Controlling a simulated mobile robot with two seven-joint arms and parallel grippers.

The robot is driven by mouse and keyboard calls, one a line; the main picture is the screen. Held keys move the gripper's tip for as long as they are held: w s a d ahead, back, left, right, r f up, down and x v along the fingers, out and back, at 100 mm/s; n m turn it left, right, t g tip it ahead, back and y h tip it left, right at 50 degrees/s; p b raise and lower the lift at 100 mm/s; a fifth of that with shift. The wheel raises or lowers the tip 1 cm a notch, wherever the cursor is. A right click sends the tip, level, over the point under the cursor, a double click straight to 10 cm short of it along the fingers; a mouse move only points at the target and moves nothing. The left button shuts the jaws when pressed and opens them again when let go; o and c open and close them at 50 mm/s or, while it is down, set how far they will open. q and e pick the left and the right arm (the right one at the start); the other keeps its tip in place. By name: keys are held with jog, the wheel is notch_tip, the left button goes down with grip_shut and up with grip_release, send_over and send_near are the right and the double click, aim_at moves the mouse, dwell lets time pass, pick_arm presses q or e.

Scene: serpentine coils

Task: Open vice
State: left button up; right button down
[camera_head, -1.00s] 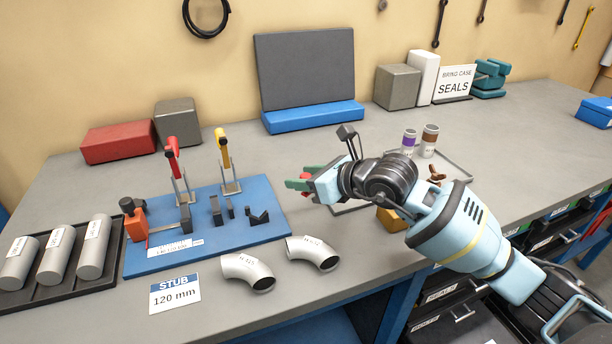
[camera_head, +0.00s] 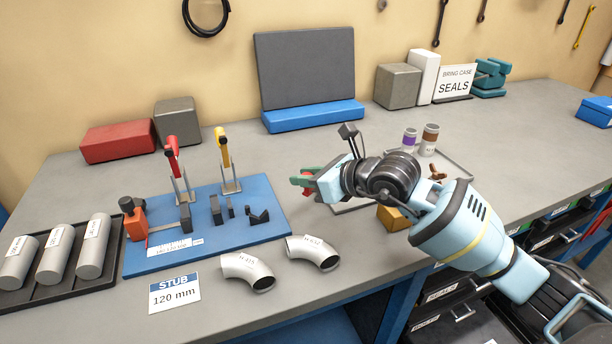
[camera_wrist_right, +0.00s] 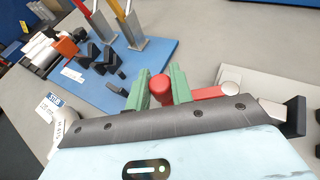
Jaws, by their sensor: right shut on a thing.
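A small vice-like fixture with an orange block (camera_head: 137,222), a black knob and a dark grey jaw (camera_head: 185,217) stands at the left of the blue board (camera_head: 262,235). A gap lies between block and jaw. The orange block also shows at the upper left in the right wrist view (camera_wrist_right: 66,47). My right gripper (camera_head: 304,181) has green fingers and is right of the board, away from the fixture. It is shut on a red part (camera_wrist_right: 160,88), whose red bar runs right to a pale round end. My left gripper is not in view.
Red-handled (camera_head: 172,150) and yellow-handled (camera_head: 224,150) clamps stand upright on the board. Two metal elbows (camera_head: 313,253) lie in front of it. A black tray (camera_head: 75,292) holds grey cylinders at left. A grey tray (camera_head: 458,172) sits behind my right arm.

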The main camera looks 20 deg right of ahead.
jog(key=shift+s+d+f+n+g+y+b, duration=0.15)
jog(key=shift+s+d+n+g+y+b, duration=0.35)
jog(key=shift+n+g+y+b, duration=0.35)
jog(key=shift+s+d+n+g+y+b, duration=0.25)
jog(key=shift+s+n+g+y+b, duration=0.15)
jog(key=shift+n+y, duration=0.2)
jog(key=shift+s+d+n+g+y+b, duration=0.35)
jog(key=shift+d+n+g+y+b, duration=0.2)
jog(key=shift+n+g+b, duration=0.35)
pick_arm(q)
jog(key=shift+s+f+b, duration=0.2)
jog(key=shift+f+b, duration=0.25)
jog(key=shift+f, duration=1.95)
pick_arm(e)
jog(key=shift+s+d+n+g, duration=0.15)
jog(key=shift+d+n+g, duration=0.1)
jog(key=shift+n+g, duration=0.15)
jog(key=shift+y, duration=0.3)
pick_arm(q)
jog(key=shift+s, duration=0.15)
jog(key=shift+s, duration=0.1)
pick_arm(e)
jog(key=c, duration=1.2)
grip_release()
jog(key=shift+c, duration=0.2)
jog(key=shift+r, duration=0.25)
